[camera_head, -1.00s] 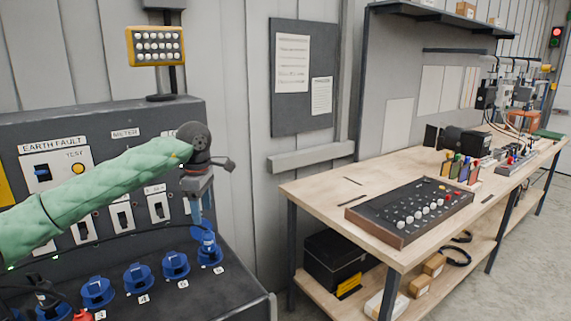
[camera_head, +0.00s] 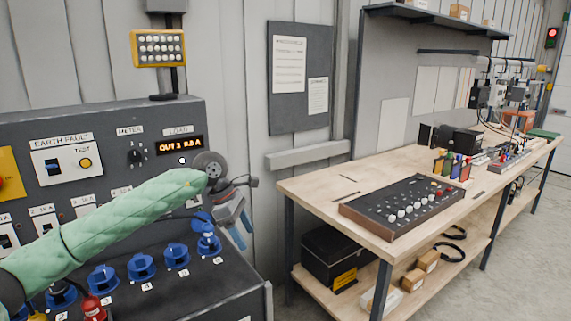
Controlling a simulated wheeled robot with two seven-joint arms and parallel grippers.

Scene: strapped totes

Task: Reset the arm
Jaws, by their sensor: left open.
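My left arm comes in from the left in a green padded sleeve. My left gripper (camera_head: 236,232) hangs at its end with two blue fingers pointing down. It is open and empty, just right of the last blue socket (camera_head: 207,243) and beside the panel's right edge. The grey control panel (camera_head: 70,121) stands on the left, with an earth fault switch (camera_head: 53,167), a meter knob (camera_head: 136,156) and a lit orange load display (camera_head: 180,145). My right gripper is not in view.
A row of blue sockets (camera_head: 141,266) and a red plug (camera_head: 93,308) line the console front. The wooden workbench (camera_head: 322,193) on the right carries a dark knob board (camera_head: 405,208). Boxes stand on its lower shelf. The floor at far right is clear.

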